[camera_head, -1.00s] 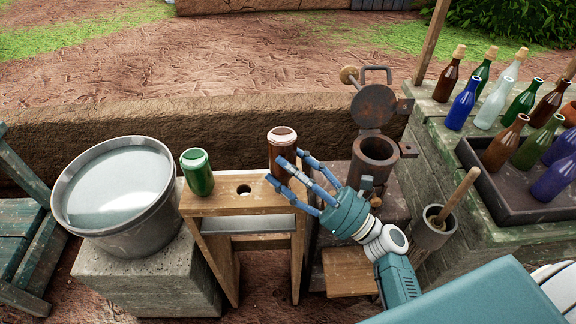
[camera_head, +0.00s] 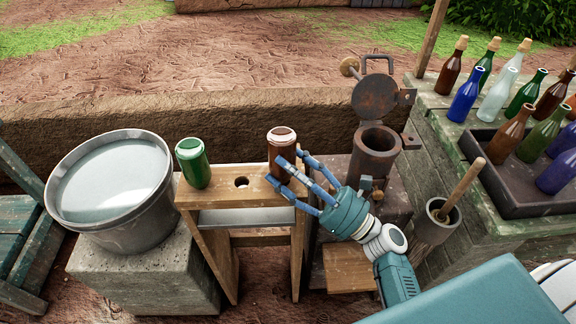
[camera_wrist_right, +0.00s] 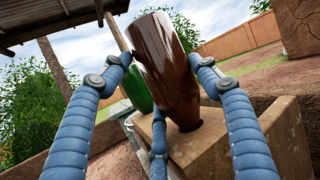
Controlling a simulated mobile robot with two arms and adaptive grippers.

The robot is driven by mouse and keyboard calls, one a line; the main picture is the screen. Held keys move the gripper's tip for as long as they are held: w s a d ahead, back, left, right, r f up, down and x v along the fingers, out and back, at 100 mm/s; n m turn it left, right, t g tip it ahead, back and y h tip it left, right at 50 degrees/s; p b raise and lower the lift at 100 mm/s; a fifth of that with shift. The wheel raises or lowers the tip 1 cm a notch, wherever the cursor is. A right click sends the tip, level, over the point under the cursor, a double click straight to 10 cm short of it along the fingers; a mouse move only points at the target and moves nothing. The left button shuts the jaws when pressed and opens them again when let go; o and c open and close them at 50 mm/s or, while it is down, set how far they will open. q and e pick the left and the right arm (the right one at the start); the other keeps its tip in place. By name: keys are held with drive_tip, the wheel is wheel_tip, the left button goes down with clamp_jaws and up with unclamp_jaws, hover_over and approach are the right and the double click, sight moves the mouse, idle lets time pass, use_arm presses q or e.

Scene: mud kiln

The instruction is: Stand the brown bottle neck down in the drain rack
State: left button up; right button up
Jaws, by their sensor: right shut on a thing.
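The brown bottle (camera_head: 282,152) is upside down, its flat base up, over the right end of the wooden drain rack (camera_head: 215,198). My right gripper (camera_head: 288,172) is shut on it, with blue fingers around its body. In the right wrist view the brown bottle (camera_wrist_right: 168,65) fills the middle between the fingers, and its lower end meets the rack top (camera_wrist_right: 215,140). A green bottle (camera_head: 193,164) stands neck down at the rack's left end. An empty hole (camera_head: 241,182) lies between them. My left gripper is not in view.
A metal tub of water (camera_head: 112,235) on a stone block is left of the rack. A rusty pot with an open lid (camera_head: 374,155) stands close right.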

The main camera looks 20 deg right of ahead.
drive_tip(key=o, duration=1.4)
drive_tip(key=shift+s, duration=0.1)
drive_tip(key=shift+c, duration=0.2)
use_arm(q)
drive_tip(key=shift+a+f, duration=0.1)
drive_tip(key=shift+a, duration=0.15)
use_arm(e)
drive_tip(key=shift+f, duration=0.1)
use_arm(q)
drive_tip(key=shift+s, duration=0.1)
use_arm(e)
drive_tip(key=shift+f, duration=0.1)
drive_tip(key=shift+s+f, duration=0.1)
drive_tip(key=shift+f, duration=0.05)
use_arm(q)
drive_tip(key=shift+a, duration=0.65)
use_arm(e)
drive_tip(key=v, duration=0.7)
drive_tip(key=shift+s+d, duration=0.25)
drive_tip(key=shift+d, duration=0.15)
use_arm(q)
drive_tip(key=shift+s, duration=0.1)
use_arm(e)
drive_tip(key=shift+a+r, duration=0.1)
drive_tip(key=shift+r, duration=0.25)
